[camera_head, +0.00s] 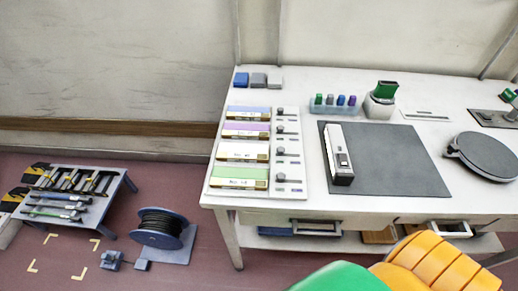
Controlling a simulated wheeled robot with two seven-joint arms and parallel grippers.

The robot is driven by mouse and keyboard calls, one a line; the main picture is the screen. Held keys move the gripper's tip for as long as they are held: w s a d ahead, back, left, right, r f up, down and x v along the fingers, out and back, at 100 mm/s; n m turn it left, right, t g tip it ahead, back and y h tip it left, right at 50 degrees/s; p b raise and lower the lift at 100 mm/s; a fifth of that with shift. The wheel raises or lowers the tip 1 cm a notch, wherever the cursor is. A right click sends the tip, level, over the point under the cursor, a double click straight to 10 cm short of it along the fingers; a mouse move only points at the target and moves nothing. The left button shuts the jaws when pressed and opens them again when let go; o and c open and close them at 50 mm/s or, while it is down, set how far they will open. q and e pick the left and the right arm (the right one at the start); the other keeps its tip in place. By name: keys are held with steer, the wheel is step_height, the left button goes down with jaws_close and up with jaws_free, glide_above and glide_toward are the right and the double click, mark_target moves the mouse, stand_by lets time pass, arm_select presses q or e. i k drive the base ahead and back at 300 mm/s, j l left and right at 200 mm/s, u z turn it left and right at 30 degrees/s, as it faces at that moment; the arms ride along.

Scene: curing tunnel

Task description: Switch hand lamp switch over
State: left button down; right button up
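A long white device (337,148), which looks like the hand lamp, lies on the dark grey mat (400,150) on the white workbench. A small dark switch (342,160) shows on its top face near the front end. The switch is too small to tell which way it is set. Neither of my grippers is in view, and nothing touches the lamp.
Left of the mat is a panel of coloured labelled strips (240,153). Behind stand a clear box of coloured pieces (335,108) and a white holder (379,108); right is a round dark disc (484,155). A cable reel (160,228) and low tool rack (75,190) stand on the floor.

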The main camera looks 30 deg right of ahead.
mark_target(342, 158)
steer(key=l+z, duration=0.1)
steer(key=z, duration=0.65)
steer(key=i+l+z, duration=0.1)
steer(key=z, duration=0.7)
steer(key=i, duration=0.05)
